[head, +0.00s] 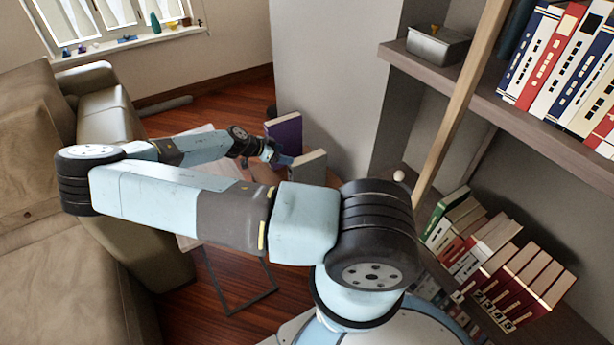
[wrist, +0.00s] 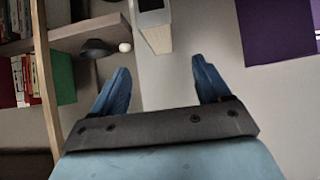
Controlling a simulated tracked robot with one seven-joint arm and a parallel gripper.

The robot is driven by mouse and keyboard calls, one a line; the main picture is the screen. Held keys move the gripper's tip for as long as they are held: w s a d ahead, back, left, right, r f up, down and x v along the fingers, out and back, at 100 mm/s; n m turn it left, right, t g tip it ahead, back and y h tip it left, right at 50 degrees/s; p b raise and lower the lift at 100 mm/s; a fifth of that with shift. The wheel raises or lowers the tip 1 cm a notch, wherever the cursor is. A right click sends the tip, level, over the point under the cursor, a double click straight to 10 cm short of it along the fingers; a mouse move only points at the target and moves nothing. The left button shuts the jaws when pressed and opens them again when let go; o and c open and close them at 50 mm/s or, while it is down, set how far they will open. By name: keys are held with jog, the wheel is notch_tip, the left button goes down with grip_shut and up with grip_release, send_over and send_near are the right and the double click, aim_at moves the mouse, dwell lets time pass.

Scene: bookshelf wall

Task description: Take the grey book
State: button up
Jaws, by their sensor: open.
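The grey book (head: 309,170) stands upright by the grey wall in the head view, partly hidden behind my arm. In the wrist view the grey book (wrist: 152,17) is at the top centre, with its pale page edge towards me. My gripper (wrist: 162,76) is open, its two blue fingers apart with nothing between them. The book lies beyond the fingertips, roughly in line with the gap. In the head view my gripper (head: 279,158) is small, just left of the grey book; whether they touch is not clear there.
A purple book (head: 285,134) stands close behind the grey one, and at the upper right of the wrist view (wrist: 272,30). Bookshelves (head: 540,125) with a wooden upright (head: 458,105) stand at right. A brown sofa (head: 100,115) is at left. Red wooden floor lies between.

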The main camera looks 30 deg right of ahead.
aim_at(305, 158)
jog(key=x, duration=1.3)
jog(key=shift+d+f, duration=0.15)
jog(key=shift+d, duration=0.25)
jog(key=shift+c, duration=0.4)
grip_shut()
